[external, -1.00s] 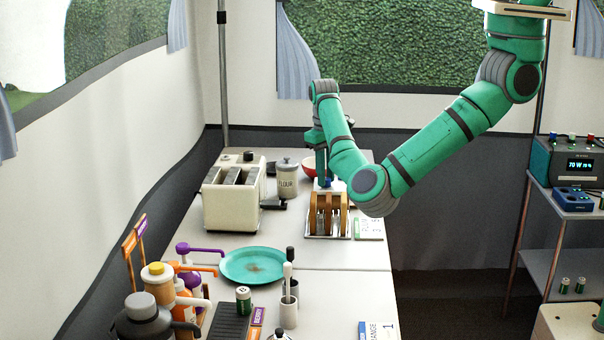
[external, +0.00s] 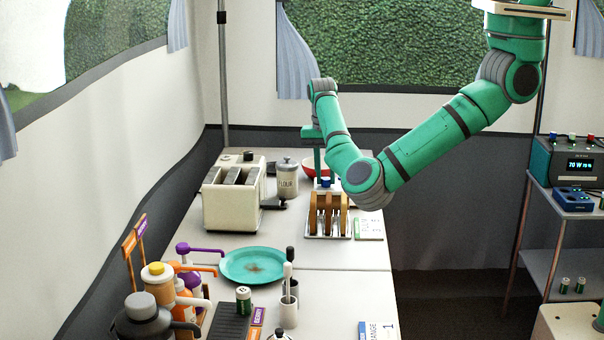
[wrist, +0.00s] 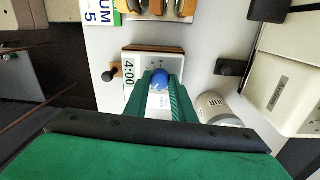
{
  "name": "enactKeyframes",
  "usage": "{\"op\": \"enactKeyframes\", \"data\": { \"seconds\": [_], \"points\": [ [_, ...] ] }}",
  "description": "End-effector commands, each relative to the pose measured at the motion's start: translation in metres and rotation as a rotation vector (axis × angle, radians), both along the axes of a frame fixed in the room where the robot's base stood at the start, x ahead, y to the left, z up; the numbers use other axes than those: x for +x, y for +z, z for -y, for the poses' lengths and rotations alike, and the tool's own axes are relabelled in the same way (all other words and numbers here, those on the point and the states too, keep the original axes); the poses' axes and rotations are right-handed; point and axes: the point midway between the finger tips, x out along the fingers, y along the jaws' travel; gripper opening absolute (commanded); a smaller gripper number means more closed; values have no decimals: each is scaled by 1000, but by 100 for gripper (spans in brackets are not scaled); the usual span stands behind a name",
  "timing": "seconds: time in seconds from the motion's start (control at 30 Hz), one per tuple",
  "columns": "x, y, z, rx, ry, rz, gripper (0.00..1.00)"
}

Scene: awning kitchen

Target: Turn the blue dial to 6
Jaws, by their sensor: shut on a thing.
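The blue dial (wrist: 159,79) sits on a pale panel of a small wood-trimmed box (wrist: 153,48) on the counter. A label reading "4:00" (wrist: 128,73) is beside it. My gripper (wrist: 160,82) points down at the dial, its two green fingers on either side of it, shut on it. The fingers hide part of the dial, and I cannot read a number it points to. In the external view the dial shows as a small blue spot (external: 325,182) below my gripper (external: 320,176), behind the bread rack.
A rack with bread slices (external: 328,216) stands just in front. A white toaster (external: 234,198) and a flour canister (external: 287,178) stand to the left, and a red bowl (external: 312,169) is behind. A teal plate (external: 258,265) lies nearer.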

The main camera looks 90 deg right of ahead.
Motion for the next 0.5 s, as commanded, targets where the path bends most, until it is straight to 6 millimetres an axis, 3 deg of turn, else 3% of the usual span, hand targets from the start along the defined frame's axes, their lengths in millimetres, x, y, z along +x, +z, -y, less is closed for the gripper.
{"op": "enactKeyframes", "data": {
  "seconds": [0.5],
  "points": [
    [0, 1, 2, -4, -490, 2, 0]
  ]
}}
